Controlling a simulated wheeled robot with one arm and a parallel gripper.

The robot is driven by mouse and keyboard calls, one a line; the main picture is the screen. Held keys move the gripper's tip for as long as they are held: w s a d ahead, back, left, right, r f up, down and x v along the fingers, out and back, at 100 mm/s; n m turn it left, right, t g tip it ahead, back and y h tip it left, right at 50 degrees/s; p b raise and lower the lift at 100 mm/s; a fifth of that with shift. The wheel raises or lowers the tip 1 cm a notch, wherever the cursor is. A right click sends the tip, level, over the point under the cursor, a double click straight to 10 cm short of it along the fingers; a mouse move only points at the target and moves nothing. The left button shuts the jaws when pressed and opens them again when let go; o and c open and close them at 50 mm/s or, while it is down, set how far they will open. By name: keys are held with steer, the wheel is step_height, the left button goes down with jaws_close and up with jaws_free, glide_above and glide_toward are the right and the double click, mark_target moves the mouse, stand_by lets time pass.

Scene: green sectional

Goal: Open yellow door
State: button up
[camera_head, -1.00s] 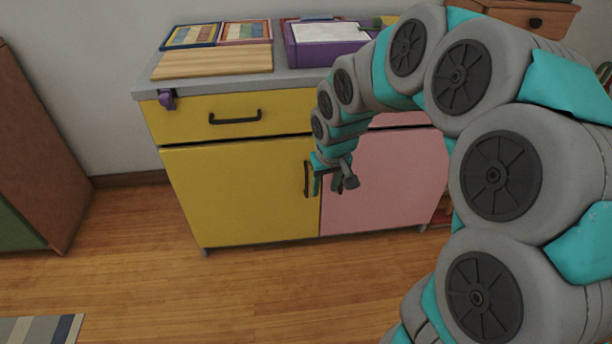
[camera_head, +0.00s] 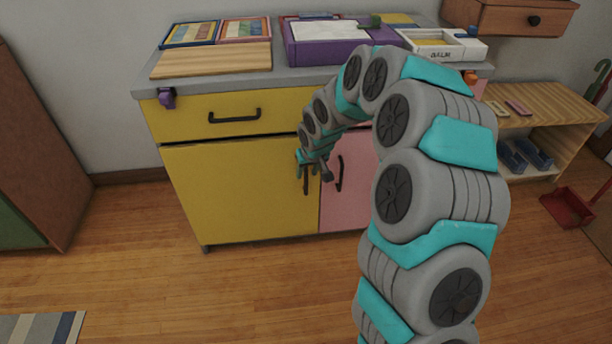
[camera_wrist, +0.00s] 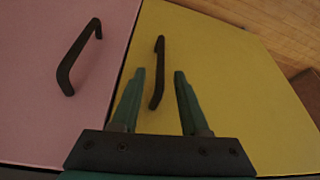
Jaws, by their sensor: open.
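The yellow door (camera_head: 240,195) is the lower left front of the cabinet and looks shut. Its dark upright handle (camera_head: 306,180) is near the door's right edge, partly hidden by my gripper in the head view. My gripper (camera_head: 307,172) is open at the handle's upper part. In the wrist view the yellow door (camera_wrist: 225,85) fills the right side, and its handle (camera_wrist: 158,72) appears between the lines of the two fingers of my open gripper (camera_wrist: 160,78), closer to the left finger. I cannot tell whether the fingers touch it.
The pink door (camera_head: 345,190) with its own dark handle (camera_wrist: 78,58) is beside the yellow door. A yellow drawer (camera_head: 235,115) is above. The wooden floor (camera_head: 240,290) in front is clear. A low wooden shelf (camera_head: 545,105) stands at the right.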

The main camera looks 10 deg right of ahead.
mark_target(306, 192)
steer(key=shift+x, duration=1.65)
steer(key=shift+f, duration=0.1)
jaws_close()
steer(key=shift+s, duration=0.1)
